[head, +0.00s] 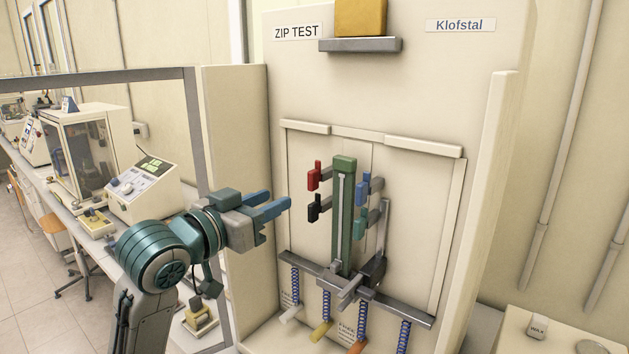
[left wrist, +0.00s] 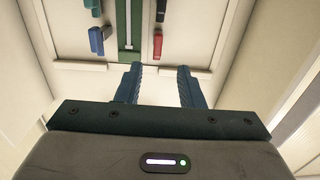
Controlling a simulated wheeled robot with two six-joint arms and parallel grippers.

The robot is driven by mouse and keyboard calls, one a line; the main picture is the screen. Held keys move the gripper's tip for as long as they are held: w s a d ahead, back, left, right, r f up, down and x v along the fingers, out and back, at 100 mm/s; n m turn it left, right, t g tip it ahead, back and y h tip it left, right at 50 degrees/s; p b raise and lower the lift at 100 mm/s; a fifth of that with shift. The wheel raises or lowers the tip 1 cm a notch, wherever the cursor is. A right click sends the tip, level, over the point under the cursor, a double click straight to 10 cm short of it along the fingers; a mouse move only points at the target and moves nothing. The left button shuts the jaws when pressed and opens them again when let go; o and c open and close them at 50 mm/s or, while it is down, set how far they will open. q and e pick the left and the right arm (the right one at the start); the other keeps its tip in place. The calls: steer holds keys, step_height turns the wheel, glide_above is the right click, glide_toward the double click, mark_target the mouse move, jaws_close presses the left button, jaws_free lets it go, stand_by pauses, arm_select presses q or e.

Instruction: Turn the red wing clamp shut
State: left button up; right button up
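The red wing clamp (head: 313,178) sits at the upper left of the green post on the tester's front panel. Its wing stands roughly upright. In the left wrist view the red clamp (left wrist: 157,46) shows beyond the fingers, near the right of the green post. My left gripper (head: 280,204) is open and empty, to the left of the red clamp, a little lower and apart from it. Its two blue fingers (left wrist: 158,78) have a clear gap between them in the left wrist view. My right gripper is not in view.
A black clamp (head: 314,208) is just below the red one. A blue clamp (head: 363,184) and a teal clamp (head: 360,224) are right of the green post (head: 342,225). A metal crossbar (head: 400,303) with springs is below. A grey frame post (head: 194,130) stands at left.

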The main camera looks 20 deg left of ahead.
mark_target(309, 180)
arm_select(q)
steer(key=p+x, duration=0.1)
steer(key=x, duration=0.2)
steer(key=p+x, duration=0.2)
steer(key=x, duration=0.1)
steer(key=r+p+x, duration=0.1)
steer(key=x, duration=0.2)
steer(key=shift+s+d, duration=0.1)
steer(key=shift+d, duration=0.1)
steer(key=shift+p+x, duration=0.4)
steer(key=shift+x, duration=0.4)
steer(key=shift+a+f, duration=0.1)
steer(key=shift+f, duration=0.1)
steer(key=shift+c, duration=0.2)
jaws_close()
